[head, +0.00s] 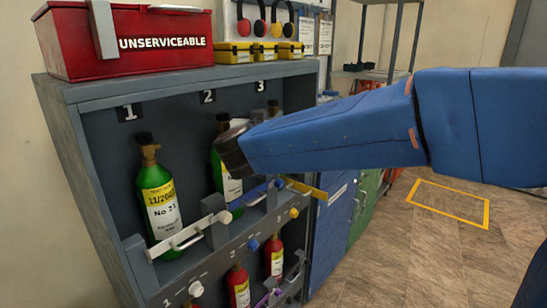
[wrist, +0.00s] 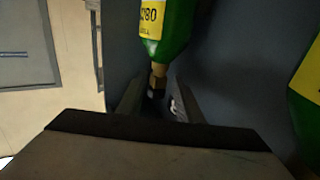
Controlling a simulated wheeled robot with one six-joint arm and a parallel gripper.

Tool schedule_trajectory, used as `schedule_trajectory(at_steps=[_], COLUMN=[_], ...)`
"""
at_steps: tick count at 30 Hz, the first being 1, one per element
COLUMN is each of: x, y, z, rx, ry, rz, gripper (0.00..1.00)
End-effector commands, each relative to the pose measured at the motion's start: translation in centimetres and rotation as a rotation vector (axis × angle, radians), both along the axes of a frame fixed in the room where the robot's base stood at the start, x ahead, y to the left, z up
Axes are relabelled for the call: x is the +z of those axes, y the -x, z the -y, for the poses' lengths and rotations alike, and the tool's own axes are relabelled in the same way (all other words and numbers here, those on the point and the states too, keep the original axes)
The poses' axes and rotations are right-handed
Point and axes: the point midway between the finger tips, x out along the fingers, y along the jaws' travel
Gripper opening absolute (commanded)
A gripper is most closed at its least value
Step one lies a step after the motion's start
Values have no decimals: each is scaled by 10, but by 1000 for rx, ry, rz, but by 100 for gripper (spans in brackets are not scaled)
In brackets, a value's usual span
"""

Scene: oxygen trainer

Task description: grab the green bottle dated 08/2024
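Two upright green bottles show in the head view. The bay 1 bottle (head: 160,200) has a yellow date strip that seems to begin 11/2 and the text No 21. The bay 2 bottle (head: 217,172) is partly hidden by my gripper (head: 232,150), which is at its upper part. In the wrist view, my gripper (wrist: 157,102) has its fingers apart on either side of a green bottle's brass neck (wrist: 158,80). That bottle's yellow label (wrist: 150,18) is cut off, with only end digits showing. Another green bottle (wrist: 308,95) is at the right edge. I cannot read 08/2024 anywhere.
The grey cabinet (head: 95,97) has numbered bays; bay 3 is mostly hidden by my arm. Red bottles (head: 238,285) stand below. A red UNSERVICEABLE box (head: 130,60) sits on top. Floor at right is clear.

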Motion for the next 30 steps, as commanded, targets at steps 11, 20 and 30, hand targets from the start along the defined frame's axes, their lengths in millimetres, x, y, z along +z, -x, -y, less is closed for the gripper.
schedule_trajectory(at_steps=[11,20,30], x=[2,2,2], y=[-39,-39,-39], z=[9,8,9], rx=[0,0,0], ry=[1,0,0], rz=[-1,0,0], gripper=[32,1,0])
